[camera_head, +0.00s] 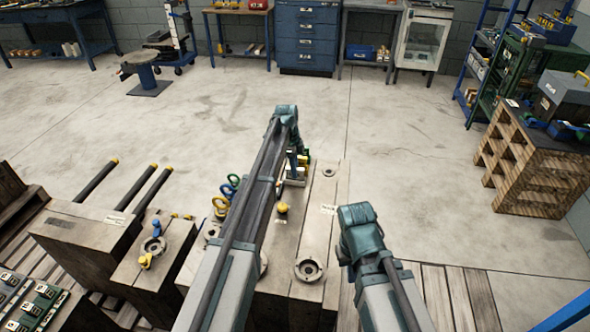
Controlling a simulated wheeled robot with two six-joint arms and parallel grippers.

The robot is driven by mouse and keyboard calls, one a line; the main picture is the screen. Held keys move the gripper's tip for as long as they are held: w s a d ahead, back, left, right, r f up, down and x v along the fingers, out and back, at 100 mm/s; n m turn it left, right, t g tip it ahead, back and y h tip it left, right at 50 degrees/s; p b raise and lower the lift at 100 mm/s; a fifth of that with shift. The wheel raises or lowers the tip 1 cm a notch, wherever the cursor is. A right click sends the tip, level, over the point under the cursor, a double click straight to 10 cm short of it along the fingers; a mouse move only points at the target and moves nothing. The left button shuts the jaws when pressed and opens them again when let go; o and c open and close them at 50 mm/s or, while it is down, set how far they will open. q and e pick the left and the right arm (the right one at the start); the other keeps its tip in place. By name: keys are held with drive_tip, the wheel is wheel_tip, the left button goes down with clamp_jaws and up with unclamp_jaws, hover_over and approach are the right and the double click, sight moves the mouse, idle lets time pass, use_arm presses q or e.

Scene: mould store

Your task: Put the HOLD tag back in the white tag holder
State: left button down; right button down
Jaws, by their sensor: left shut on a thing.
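My left arm reaches forward over the wooden-brown mould block, and its wrist bends down at the far end. My left gripper (294,168) is small and partly hidden behind my arm, low over the far part of the block. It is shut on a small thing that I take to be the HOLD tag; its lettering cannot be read. A small white piece, apparently the tag holder (297,182), shows just below the gripper. I cannot tell whether tag and holder touch. My right arm is bent at the lower right, and its gripper is not in view.
The mould block (318,240) carries a round ring (309,270), a yellow knob (283,208) and blue, green and yellow eyebolts (228,190) left of my arm. Another block (90,237) with dark rods stands left. A pallet stack (530,160) stands right.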

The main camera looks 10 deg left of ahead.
use_arm(q)
drive_tip(key=c, duration=0.7)
unclamp_jaws()
drive_tip(key=shift+o, duration=0.2)
drive_tip(key=shift+r, duration=0.1)
wheel_tip(320, 180, up, 14)
drive_tip(key=a+p, duration=0.1)
drive_tip(key=p, duration=1.2)
drive_tip(key=shift+a+f+p, duration=0.2)
drive_tip(key=shift+a+p, duration=0.15)
